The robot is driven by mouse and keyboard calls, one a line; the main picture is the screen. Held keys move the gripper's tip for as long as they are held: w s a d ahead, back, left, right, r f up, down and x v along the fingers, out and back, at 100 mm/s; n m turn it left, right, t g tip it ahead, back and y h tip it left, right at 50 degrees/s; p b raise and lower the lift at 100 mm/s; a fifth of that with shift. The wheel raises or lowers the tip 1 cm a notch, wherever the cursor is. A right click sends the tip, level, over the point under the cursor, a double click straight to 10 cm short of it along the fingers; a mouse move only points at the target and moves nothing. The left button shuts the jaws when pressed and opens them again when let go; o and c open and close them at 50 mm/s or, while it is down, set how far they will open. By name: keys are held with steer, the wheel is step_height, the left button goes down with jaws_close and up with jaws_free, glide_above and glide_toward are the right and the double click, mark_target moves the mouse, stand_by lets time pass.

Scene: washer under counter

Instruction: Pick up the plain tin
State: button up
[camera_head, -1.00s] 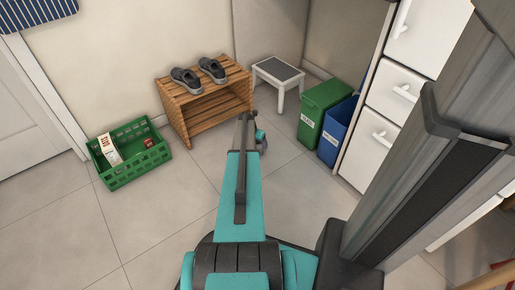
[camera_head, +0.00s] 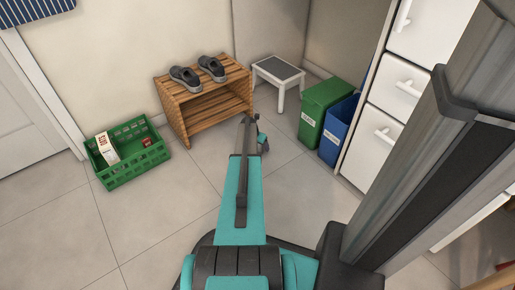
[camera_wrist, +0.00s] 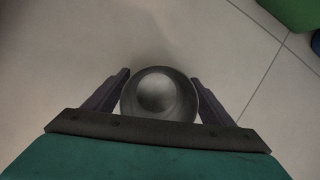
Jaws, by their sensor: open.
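The plain tin (camera_wrist: 158,96) is round and grey, seen from above in the wrist view. It sits between the two dark fingers of my gripper (camera_wrist: 160,76), which stand apart on its left and right sides. The fingers are very close to the tin's sides; I cannot tell whether they touch it. In the camera_head view my arm reaches forward over the floor, and its far end (camera_head: 262,142) is partly hidden by the arm. I cannot make out the tin in that view.
A wooden shoe rack (camera_head: 190,108) with dark shoes stands ahead, beside a small stool (camera_head: 278,70). Green (camera_head: 318,112) and blue (camera_head: 336,135) bins stand right, by white drawers (camera_head: 395,95). A green crate (camera_head: 135,172) with a carton lies left. Floor between is clear.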

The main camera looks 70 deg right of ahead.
steer(key=shift+f, duration=0.1)
stand_by(0.5)
steer(key=c, duration=1.1)
steer(key=shift+r, duration=0.2)
steer(key=shift+r+p, duration=0.45)
steer(key=shift+p, duration=0.05)
step_height(320, 180, up, 3)
steer(key=shift+p, duration=0.9)
steer(key=a+p, duration=0.1)
steer(key=a, duration=0.3)
steer(key=s+a+p, duration=0.1)
steer(key=a, duration=0.4)
steer(key=a+p, duration=0.2)
steer(key=a, duration=0.3)
steer(key=shift+s+a+r, duration=0.1)
steer(key=shift+s+r, duration=0.3)
steer(key=shift+a, duration=0.8)
